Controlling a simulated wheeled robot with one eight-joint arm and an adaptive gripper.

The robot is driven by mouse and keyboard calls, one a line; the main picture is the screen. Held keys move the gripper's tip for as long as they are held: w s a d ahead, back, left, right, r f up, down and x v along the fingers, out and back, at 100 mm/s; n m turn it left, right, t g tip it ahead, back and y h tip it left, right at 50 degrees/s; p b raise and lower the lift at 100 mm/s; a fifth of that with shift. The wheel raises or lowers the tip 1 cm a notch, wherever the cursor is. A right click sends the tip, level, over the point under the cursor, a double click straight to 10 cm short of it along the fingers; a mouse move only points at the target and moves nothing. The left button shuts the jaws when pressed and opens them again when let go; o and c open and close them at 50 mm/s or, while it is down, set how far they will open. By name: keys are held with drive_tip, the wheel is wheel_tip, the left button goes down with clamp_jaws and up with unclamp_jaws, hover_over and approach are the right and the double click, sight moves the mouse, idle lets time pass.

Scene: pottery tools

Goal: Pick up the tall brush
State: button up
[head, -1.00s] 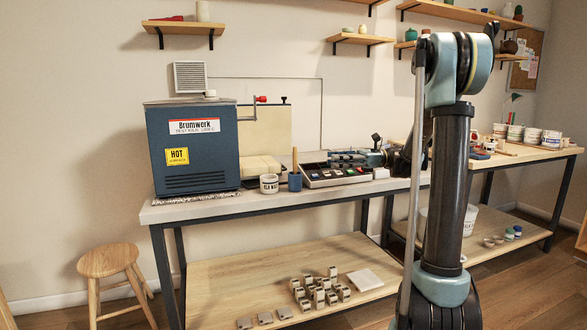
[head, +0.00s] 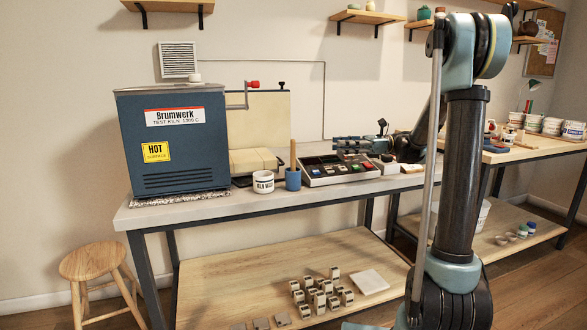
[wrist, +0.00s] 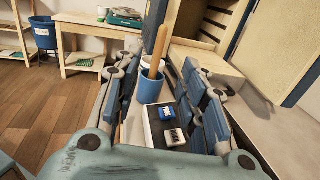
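The tall brush shows as a long wooden handle (head: 293,154) standing upright in a blue cup (head: 293,180) on the workbench. Its lower end is hidden in the cup. In the wrist view the handle (wrist: 157,45) rises from the blue cup (wrist: 150,88), beyond my gripper and between its fingers as seen from there. In the wrist view the two fingers (wrist: 164,66) are spread apart.
Small blocks (head: 319,294) sit on the lower shelf.

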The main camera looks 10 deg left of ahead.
approach(293, 148)
drive_tip(key=a, duration=0.4)
drive_tip(key=shift+x, duration=3.1)
drive_tip(key=shift+s, duration=0.2)
drive_tip(key=shift+d, duration=0.1)
drive_tip(key=shift+c, duration=0.5)
clamp_jaws()
